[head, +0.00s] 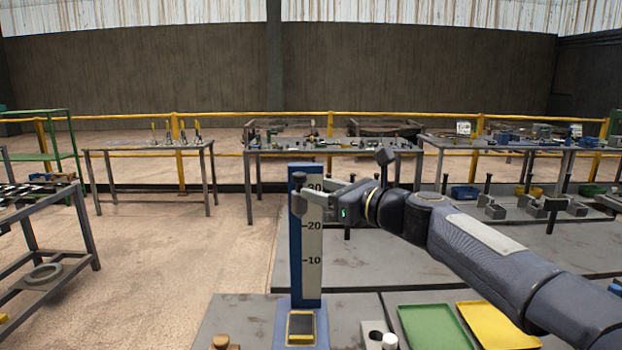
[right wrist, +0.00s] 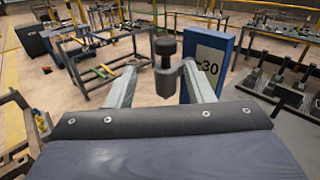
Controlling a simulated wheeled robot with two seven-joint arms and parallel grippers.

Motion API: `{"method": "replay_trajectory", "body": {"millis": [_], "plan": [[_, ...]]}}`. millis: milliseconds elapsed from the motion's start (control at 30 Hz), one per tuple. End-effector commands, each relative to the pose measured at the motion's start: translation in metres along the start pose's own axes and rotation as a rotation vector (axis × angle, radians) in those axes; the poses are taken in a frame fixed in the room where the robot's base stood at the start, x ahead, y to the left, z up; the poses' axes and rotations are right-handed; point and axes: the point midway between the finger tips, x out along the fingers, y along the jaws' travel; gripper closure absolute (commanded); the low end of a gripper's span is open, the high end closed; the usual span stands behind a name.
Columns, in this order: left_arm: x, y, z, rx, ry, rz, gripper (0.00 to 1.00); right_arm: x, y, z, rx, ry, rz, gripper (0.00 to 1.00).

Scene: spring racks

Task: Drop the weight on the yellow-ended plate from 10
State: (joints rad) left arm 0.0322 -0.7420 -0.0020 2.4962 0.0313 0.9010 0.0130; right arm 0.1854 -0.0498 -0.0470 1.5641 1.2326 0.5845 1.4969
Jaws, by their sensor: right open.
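A blue post (head: 295,255) stands upright with a white scale (head: 312,275) marked 10, 20 and 30. At its foot is a dark plate with yellow ends (head: 301,326). A dark weight (head: 298,190) with a narrow neck shows in front of the post's upper part, above the 20 mark. My right gripper (head: 308,202) is open at that height. In the right wrist view the weight (right wrist: 166,80) is between the open fingertips, with a gap on its left side. What supports the weight I cannot tell. My left gripper is not in view.
Right of the post's foot are a grey block (head: 372,335), a white-topped peg (head: 389,341), a green tray (head: 437,328) and a yellow tray (head: 497,326). A small brown knobbed piece (head: 221,342) is at the left. Several worktables stand behind, before a yellow railing.

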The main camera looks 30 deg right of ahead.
Motion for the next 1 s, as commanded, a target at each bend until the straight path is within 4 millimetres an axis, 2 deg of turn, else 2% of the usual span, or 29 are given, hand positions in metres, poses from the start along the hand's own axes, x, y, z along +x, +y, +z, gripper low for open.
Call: {"method": "replay_trajectory", "body": {"millis": [100, 533, 700, 933, 1000], "plan": [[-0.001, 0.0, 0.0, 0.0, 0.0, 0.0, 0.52, 0.01, -0.008, 0.005, 0.062, -0.02, -0.014, 0.52], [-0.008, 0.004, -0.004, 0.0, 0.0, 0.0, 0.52, 0.072, -0.007, 0.007, 0.058, -0.019, -0.01, 0.52], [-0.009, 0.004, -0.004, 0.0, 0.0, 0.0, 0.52, 0.081, -0.007, 0.007, 0.057, -0.019, -0.013, 0.52], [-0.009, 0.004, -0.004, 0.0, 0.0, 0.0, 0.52, 0.081, -0.007, 0.006, 0.056, -0.019, -0.013, 0.52], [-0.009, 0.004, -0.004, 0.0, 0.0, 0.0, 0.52, 0.081, -0.007, 0.006, 0.056, -0.019, -0.012, 0.61]]}}
